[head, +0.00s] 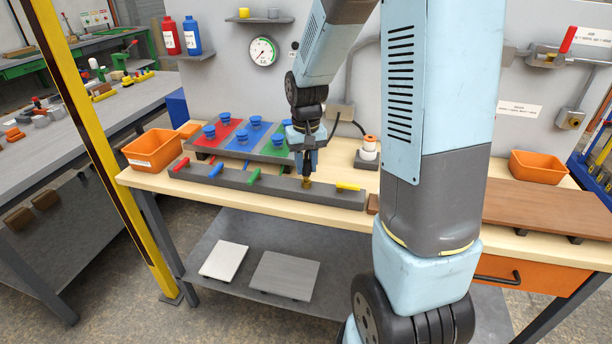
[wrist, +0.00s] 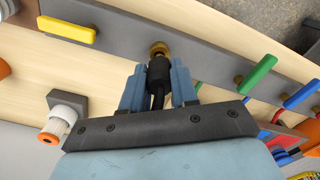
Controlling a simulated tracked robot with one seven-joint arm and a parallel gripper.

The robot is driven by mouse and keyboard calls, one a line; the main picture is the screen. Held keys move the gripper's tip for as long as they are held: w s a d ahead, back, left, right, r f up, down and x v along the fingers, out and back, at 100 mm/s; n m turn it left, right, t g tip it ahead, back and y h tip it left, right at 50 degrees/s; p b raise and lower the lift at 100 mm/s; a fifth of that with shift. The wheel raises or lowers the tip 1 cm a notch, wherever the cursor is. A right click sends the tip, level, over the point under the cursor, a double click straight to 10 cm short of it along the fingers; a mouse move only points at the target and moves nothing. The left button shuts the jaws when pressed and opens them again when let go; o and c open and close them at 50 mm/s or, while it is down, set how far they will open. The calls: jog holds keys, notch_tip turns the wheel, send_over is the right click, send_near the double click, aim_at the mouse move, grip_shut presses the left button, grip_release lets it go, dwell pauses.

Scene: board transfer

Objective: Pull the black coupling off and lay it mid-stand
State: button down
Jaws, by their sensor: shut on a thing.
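My gripper (head: 306,166) points down over the long grey bar (head: 225,181) at the front of the bench. In the wrist view its two blue fingers (wrist: 158,92) are shut on the black coupling (wrist: 158,73), with a black cable behind it. The coupling's end meets a brass fitting (wrist: 159,49) on the bar; I cannot see a gap between them. The brass fitting also shows in the head view (head: 308,183). Behind the bar lies a stand with red (head: 228,127), blue (head: 262,140) and green (head: 284,150) panels bearing several blue knobs.
Red (head: 181,164), blue (head: 216,170), green (head: 254,176) and yellow (head: 347,186) handles stick out along the bar. A white and orange cylinder (head: 369,147) stands on a grey block to the right. Orange bins (head: 153,150) sit at the bench's ends. My arm hides part of the bench.

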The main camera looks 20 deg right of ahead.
jog(key=shift+r, duration=0.85)
jog(key=shift+r, duration=2.2)
jog(key=shift+s+d, duration=0.1)
jog(key=s+d+r, duration=0.2)
jog(key=s+d, duration=1.1)
jog(key=d, duration=0.2)
send_over(364, 182)
jog(key=shift+f, duration=6.45)
